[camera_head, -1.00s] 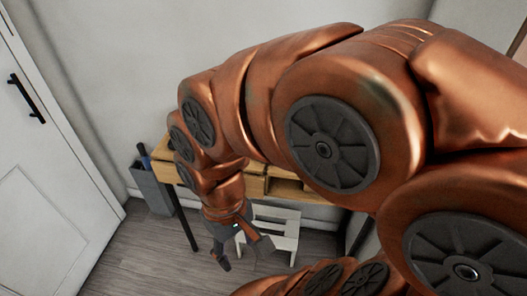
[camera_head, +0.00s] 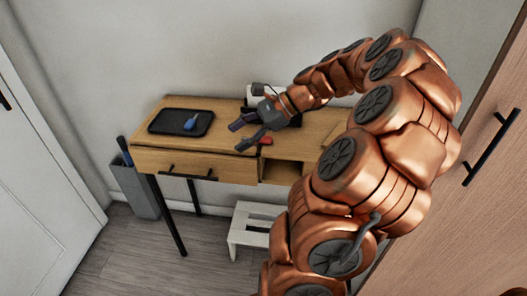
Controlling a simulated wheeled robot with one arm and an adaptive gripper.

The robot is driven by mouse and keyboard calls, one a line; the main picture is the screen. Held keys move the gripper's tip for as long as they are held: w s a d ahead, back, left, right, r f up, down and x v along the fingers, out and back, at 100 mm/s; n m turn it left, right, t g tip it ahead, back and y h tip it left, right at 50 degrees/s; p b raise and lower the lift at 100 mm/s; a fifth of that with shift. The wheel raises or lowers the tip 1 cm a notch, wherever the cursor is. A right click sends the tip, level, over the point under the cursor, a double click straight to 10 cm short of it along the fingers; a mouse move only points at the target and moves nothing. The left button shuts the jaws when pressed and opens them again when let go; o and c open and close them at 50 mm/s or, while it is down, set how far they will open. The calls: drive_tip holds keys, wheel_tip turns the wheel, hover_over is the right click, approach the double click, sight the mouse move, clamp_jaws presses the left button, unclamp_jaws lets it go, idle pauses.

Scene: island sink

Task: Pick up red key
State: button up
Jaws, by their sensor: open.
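A small red object (camera_head: 265,141), which looks like the red key, lies on the wooden desk (camera_head: 222,164) near its front edge. My gripper (camera_head: 238,137) is above the desk with its fingers spread and nothing between them. Its fingers point left, and the red object is just to the right of the fingertips, below the gripper body. The gripper partly covers the area around the red object, so its full shape is hard to tell.
A black tray (camera_head: 160,124) with a blue item (camera_head: 191,123) is on the desk's left. Dark and white items stand behind my gripper, partly hidden. A white stool (camera_head: 248,232) is below, a grey bin (camera_head: 137,189) beside the desk, and a wooden cabinet (camera_head: 480,200) on the right.

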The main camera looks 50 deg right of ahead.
sight(268, 138)
drive_tip(key=s+d+f+m+t+b, duration=0.1)
drive_tip(key=d+m, duration=0.1)
drive_tip(key=d, duration=0.3)
drive_tip(key=s+d+f+m+t+h+b, duration=0.1)
drive_tip(key=s+d+f+m+t, duration=0.1)
drive_tip(key=d, duration=0.3)
drive_tip(key=s+d+f+m+t+h, duration=0.1)
drive_tip(key=s+d+f+m, duration=0.1)
drive_tip(key=d, duration=0.3)
drive_tip(key=shift+d+f+m+t+b, duration=0.2)
drive_tip(key=shift+m+t+b, duration=0.15)
drive_tip(key=shift+m, duration=0.35)
drive_tip(key=shift+w, duration=0.15)
drive_tip(key=shift+x, duration=1.1)
drive_tip(key=shift+b+x, duration=0.45)
drive_tip(key=shift+x, duration=2.1)
drive_tip(key=shift+d+f, duration=0.15)
clamp_jaws()
